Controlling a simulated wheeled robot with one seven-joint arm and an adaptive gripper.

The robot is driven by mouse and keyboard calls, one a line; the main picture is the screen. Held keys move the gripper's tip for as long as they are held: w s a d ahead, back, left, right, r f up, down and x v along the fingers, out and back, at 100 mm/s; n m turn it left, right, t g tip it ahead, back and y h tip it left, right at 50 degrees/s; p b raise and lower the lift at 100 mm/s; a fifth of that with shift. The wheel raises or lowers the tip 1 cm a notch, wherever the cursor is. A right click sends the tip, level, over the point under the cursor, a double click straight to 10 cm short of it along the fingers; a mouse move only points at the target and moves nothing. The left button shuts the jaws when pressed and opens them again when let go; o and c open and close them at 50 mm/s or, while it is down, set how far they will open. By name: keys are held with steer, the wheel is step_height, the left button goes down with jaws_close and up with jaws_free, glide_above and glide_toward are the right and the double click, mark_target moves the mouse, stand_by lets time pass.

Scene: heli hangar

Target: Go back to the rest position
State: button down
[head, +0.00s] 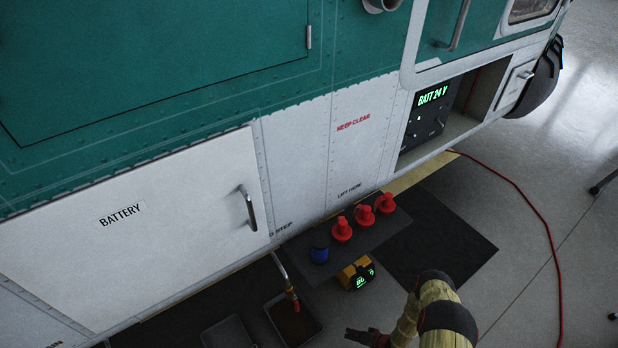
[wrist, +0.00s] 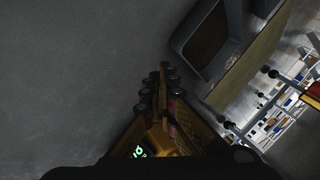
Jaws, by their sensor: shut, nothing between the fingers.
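My gripper (head: 362,337) shows at the bottom edge of the head view, beside the yellow-and-black links of my arm (head: 440,312). It is low, to the right of the open trays and in front of the dark shelf, apart from the helicopter's side. In the wrist view my gripper (wrist: 164,72) has its fingers together with nothing held. Green lit digits on something yellow (wrist: 140,152) show near the finger bases; what this belongs to is unclear.
A dark shelf (head: 378,232) carries red caps (head: 363,215) and a blue cap (head: 319,250). A yellow box with a green display (head: 357,272) is below. The BATTERY door (head: 150,235) is shut. An open bay holds a panel reading BATT 24 V (head: 427,115). A red cable (head: 548,235) crosses the floor.

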steer(key=w+d+r+n+g+h, duration=0.1)
steer(key=w+d+r+g+h, duration=0.15)
steer(key=d+r, duration=0.4)
steer(key=w+d+r+g+h, duration=0.1)
steer(key=d+r+h, duration=0.2)
steer(key=d+r, duration=0.4)
steer(key=d+r+g+h+p, duration=0.1)
steer(key=d+r, duration=0.2)
steer(key=r, duration=0.9)
steer(key=d+r+g+h, duration=0.1)
steer(key=d+r+g, duration=0.1)
steer(key=r, duration=1)
steer(key=s+a+r+t+p, duration=0.1)
steer(key=s+a+r, duration=0.5)
steer(key=r, duration=1.3)
steer(key=s+a+r+t+p, duration=0.1)
steer(key=s+a+r+t, duration=0.2)
steer(key=r, duration=1.7)
steer(key=s+a+r+n+t+p, duration=0.1)
steer(key=s+a+r, duration=0.8)
steer(key=r, duration=1)
steer(key=shift+s+r+t+y+p, duration=0.2)
steer(key=shift+t+y+p, duration=0.3)
steer(key=shift+t, duration=0.55)
